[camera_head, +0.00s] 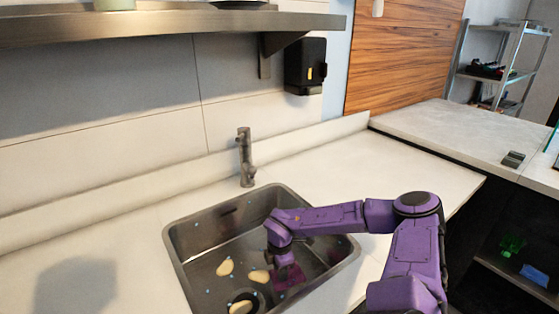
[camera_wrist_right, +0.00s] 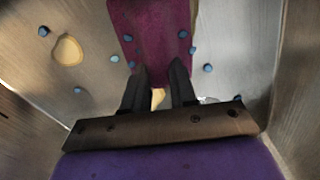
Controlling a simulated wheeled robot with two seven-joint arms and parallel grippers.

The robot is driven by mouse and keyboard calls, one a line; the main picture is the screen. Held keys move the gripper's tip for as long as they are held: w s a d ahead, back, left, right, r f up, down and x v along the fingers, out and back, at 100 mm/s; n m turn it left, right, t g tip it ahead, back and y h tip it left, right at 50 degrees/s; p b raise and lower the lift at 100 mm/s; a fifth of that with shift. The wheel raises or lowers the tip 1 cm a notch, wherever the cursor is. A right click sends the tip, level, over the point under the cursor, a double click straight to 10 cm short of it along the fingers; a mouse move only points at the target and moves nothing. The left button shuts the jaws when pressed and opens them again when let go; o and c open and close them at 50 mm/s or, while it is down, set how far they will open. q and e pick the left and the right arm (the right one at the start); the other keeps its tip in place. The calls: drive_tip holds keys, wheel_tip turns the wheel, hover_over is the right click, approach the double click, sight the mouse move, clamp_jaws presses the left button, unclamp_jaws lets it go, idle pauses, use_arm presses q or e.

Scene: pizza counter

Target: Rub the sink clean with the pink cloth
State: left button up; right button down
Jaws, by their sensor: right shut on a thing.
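The metal sink (camera_head: 192,229) is set into the white counter. Pale tan patches (camera_head: 225,267) and small blue specks (camera_head: 207,291) lie on its floor, around the drain (camera_head: 243,300). My right gripper (camera_head: 284,266) reaches down into the sink. The pink cloth (camera_head: 291,277) hangs at its fingertips, low in the right half of the basin. In the right wrist view the cloth (camera_wrist_right: 150,32) extends ahead of the two dark fingers (camera_wrist_right: 159,75), which hold it. A tan patch (camera_wrist_right: 67,50) and blue specks show beside it. My left gripper is out of view.
A faucet (camera_head: 245,160) stands behind the sink. A metal shelf (camera_head: 160,27) overhangs the back left, with a black dispenser (camera_head: 305,66) on the wall. The counter (camera_head: 110,240) left of the sink is clear. An open lower shelf (camera_head: 515,270) is at right.

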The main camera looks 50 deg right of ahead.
sight(279, 288)
drive_tip(key=shift+s+a, duration=0.15)
drive_tip(key=shift+s, duration=0.05)
drive_tip(key=shift+s+a, duration=0.1)
drive_tip(key=shift+s+a, duration=0.35)
drive_tip(key=shift+a, duration=0.45)
drive_tip(key=shift+s+a, duration=0.35)
drive_tip(key=shift+a, duration=0.4)
drive_tip(key=shift+s+a, duration=0.2)
drive_tip(key=shift+a, duration=1.3)
